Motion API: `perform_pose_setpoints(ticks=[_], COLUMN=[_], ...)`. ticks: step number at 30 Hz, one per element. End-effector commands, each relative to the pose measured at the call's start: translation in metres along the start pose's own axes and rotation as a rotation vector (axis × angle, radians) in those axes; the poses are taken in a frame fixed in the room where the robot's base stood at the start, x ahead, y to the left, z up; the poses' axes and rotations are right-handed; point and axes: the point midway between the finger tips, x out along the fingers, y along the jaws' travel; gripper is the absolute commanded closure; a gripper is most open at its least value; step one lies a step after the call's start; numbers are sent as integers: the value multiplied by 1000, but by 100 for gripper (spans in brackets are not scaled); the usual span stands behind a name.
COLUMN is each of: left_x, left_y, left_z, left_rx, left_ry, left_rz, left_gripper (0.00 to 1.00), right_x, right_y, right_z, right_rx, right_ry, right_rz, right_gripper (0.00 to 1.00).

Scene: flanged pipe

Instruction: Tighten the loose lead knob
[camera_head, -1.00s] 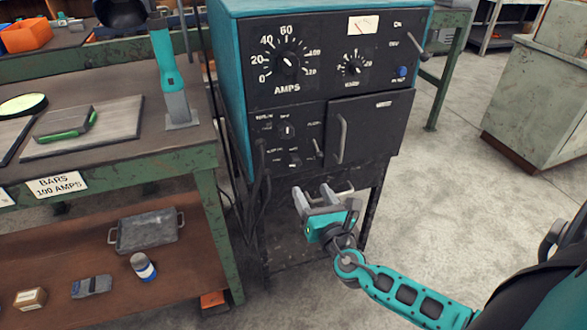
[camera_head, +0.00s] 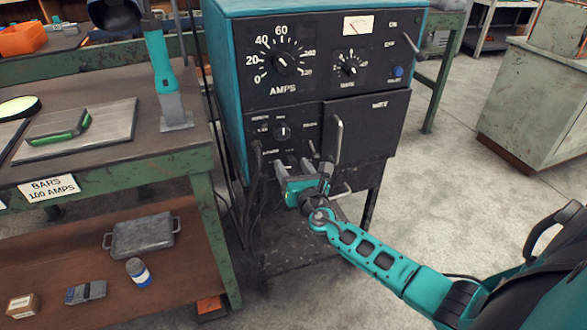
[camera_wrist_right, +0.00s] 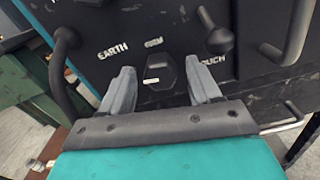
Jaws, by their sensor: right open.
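The lead knob (camera_wrist_right: 159,72) is a small black hexagonal knob with a pale mark, low on the dark panel of the teal welding machine (camera_head: 219,80). It sits between the words EARTH and TOUCH in the right wrist view. My right gripper (camera_wrist_right: 158,75) is open, with one grey finger to each side of the knob; I cannot tell whether either finger touches it. In the head view my right gripper (camera_head: 301,172) is at the lower panel and partly covers the knob (camera_head: 290,160). My left gripper is not in view.
A thick black cable (camera_wrist_right: 64,65) hangs left of the fingers. A black round-ended lever (camera_wrist_right: 215,35) stands out at the upper right, near the right finger. A door handle (camera_head: 337,138) projects beside the gripper. A workbench (camera_head: 110,165) stands at left.

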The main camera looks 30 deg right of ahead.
Motion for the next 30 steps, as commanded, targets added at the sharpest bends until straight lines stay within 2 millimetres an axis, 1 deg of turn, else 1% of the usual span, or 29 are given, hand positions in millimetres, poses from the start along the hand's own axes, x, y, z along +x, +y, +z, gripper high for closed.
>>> perform_pose_setpoints(ticks=[1, 2, 15, 18, 25, 30], left_x=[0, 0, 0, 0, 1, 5], left_y=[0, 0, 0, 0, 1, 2], left_z=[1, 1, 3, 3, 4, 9], left_rx=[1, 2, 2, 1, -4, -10], left_ry=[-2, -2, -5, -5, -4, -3], left_rz=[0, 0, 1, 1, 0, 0], left_gripper=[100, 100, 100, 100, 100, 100], right_x=[0, 0, 0, 0, 0, 0], right_y=[0, 0, 0, 0, 0, 0], right_z=[0, 0, 0, 0, -1, -2], right_rx=[0, 0, 0, 0, 22, 89], right_ry=[0, 0, 0, 0, -1, -1], right_rz=[0, 0, 0, 0, 0, 0], right_gripper=[41, 43, 86, 94, 94, 94])
